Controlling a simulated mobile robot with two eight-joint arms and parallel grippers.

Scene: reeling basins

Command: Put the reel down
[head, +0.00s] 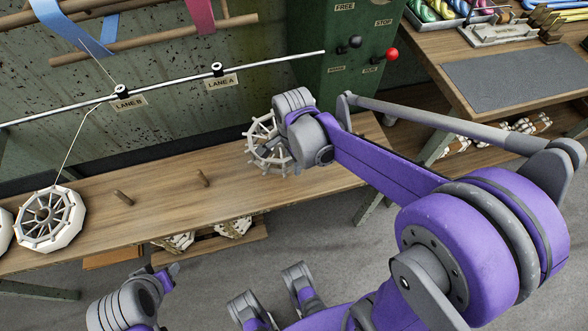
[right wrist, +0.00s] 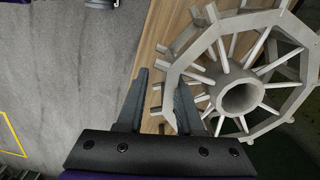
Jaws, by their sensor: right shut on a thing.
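An empty pale spoked reel (head: 270,147) is at my right gripper (head: 283,140), over the right part of the wooden bench (head: 335,165). In the right wrist view the reel (right wrist: 240,95) has an open hub facing the camera. Its rim passes at the fingers of my right gripper (right wrist: 165,100), which is shut on it. I cannot tell whether the reel touches the bench. My left gripper (head: 163,274) is low in the head view, in front of the bench and away from the reel; its finger gap is unclear.
A reel with thread (head: 50,218) sits at the left. A metal rod (head: 165,88) carries lane labels behind. The green control box (head: 350,60) has a red knob. Reels lie on a lower shelf (head: 215,243).

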